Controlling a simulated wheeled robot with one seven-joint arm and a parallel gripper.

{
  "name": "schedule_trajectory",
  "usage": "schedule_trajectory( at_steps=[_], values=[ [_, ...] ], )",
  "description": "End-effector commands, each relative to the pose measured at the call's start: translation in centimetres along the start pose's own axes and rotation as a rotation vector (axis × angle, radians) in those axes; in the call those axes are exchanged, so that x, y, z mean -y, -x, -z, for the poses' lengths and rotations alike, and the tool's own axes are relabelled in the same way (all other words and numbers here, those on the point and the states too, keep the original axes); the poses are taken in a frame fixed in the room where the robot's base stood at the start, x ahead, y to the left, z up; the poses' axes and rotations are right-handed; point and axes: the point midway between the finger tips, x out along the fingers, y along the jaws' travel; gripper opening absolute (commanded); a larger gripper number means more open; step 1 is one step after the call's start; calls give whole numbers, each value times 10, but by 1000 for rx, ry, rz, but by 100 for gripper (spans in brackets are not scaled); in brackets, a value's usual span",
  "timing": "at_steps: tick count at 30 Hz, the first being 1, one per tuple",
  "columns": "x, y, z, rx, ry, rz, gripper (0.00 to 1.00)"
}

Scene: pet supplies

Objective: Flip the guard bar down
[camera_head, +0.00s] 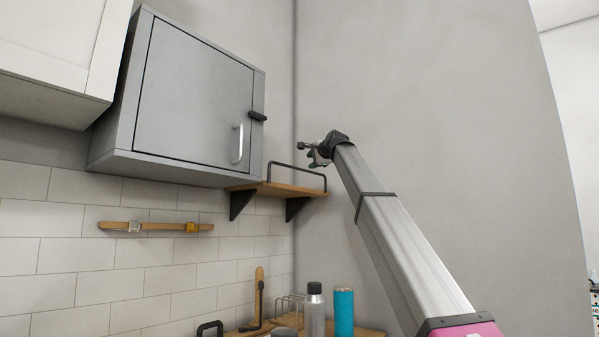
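The guard bar (297,170) looks like a thin black U-shaped rail. It stands upright along a small wooden shelf (262,188) on black brackets in the wall corner. My gripper (309,154) is at the end of my arm, which reaches in from the lower right. In the picture it is just above the bar's right half. I cannot tell how far apart in depth they are or whether they touch. The fingers are small and dark, so their opening is unclear. I see nothing held in them.
A grey cabinet (190,95) with a shut door, a handle and a black latch (257,116) hangs left of the shelf. Below stand a steel bottle (314,312) and a teal tumbler (344,312). A wooden rail (160,227) is on the tiles. The right wall is bare.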

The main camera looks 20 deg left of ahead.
Motion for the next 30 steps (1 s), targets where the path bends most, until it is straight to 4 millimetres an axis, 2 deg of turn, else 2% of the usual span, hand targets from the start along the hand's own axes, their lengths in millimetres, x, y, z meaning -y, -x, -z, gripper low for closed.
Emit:
schedule_trajectory(
  at_steps=[8,21,25,30],
  values=[
    [2,-22,0,1,-1,0,39],
    [2,-95,0,1,0,0,39],
    [1,-106,0,0,0,0,39],
    [0,-108,0,0,0,1,39]
  ],
)
